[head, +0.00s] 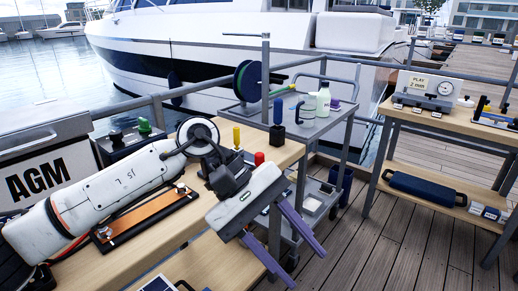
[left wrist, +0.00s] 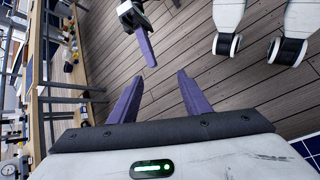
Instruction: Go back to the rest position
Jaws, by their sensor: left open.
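My left gripper (head: 306,269) is white with two purple fingers. In the head view it hangs past the front edge of the wooden workbench (head: 232,262), pointing down over the deck. Its fingers are apart with nothing between them. The left wrist view also shows this open left gripper (left wrist: 160,76), with bare planks beyond the tips. My right gripper (left wrist: 146,48) shows at the top of the left wrist view, with one purple finger visible. Whether it is open is unclear. It is out of the head view.
An orange-topped tray (head: 150,215) lies on the bench under my left arm. A grey cart (head: 325,125) with bottles and a spool stands behind. A second wooden table (head: 440,118) with a gauge is at right. The plank deck (head: 385,235) between them is clear.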

